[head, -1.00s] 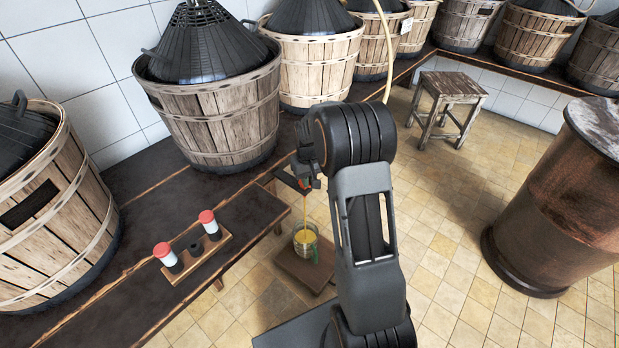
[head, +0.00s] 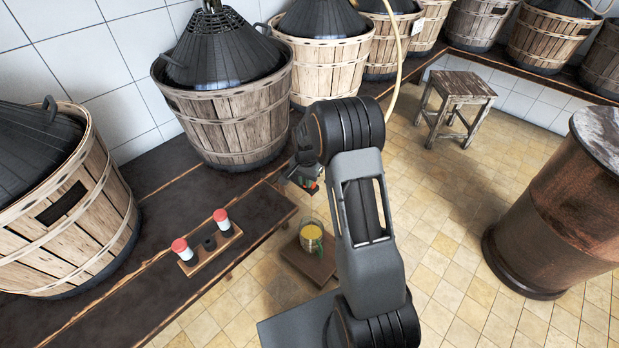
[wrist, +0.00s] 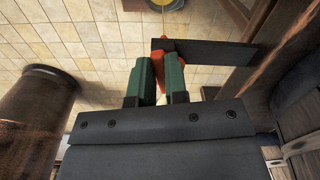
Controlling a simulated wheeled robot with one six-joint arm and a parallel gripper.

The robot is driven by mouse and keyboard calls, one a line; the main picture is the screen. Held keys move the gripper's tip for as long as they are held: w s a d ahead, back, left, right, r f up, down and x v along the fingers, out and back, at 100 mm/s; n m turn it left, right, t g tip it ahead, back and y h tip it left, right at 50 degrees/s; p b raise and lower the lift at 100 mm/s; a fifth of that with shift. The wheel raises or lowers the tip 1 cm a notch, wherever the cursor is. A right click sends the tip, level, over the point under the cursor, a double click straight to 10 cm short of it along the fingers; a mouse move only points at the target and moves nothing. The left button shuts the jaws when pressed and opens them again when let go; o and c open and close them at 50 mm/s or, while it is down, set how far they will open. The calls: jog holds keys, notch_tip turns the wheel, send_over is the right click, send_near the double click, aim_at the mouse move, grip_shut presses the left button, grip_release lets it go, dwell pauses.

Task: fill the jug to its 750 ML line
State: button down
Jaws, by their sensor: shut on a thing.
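The glass jug (head: 311,238) stands upright on a low wooden board below my gripper and holds yellow liquid. Its marks, including the 750 ML line, are too small to read. In the wrist view part of the jug (wrist: 166,4) shows at the top edge. My gripper (head: 310,187) is above the jug, near the bench edge. In the wrist view its green fingers (wrist: 160,77) are closed on a red-orange piece (wrist: 157,62), beside a dark flat bar (wrist: 210,53). No stream shows between gripper and jug in the head view.
A wooden rack (head: 209,254) with two red-capped pieces sits on the dark bench (head: 150,255). Basketed demijohns (head: 225,110) line the wall. A wooden stool (head: 458,100) and a large brown barrel (head: 565,205) stand to the right, with open tiled floor between.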

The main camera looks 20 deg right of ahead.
jog(key=shift+w+a+m+p, duration=0.25)
jog(key=shift+w+m+p, duration=0.1)
jog(key=shift+m, duration=0.75)
jog(key=c, duration=1.1)
grip_release()
jog(key=shift+r, duration=0.1)
notch_tip(320, 180, up, 14)
jog(key=p, duration=0.3)
jog(key=shift+f, duration=0.2)
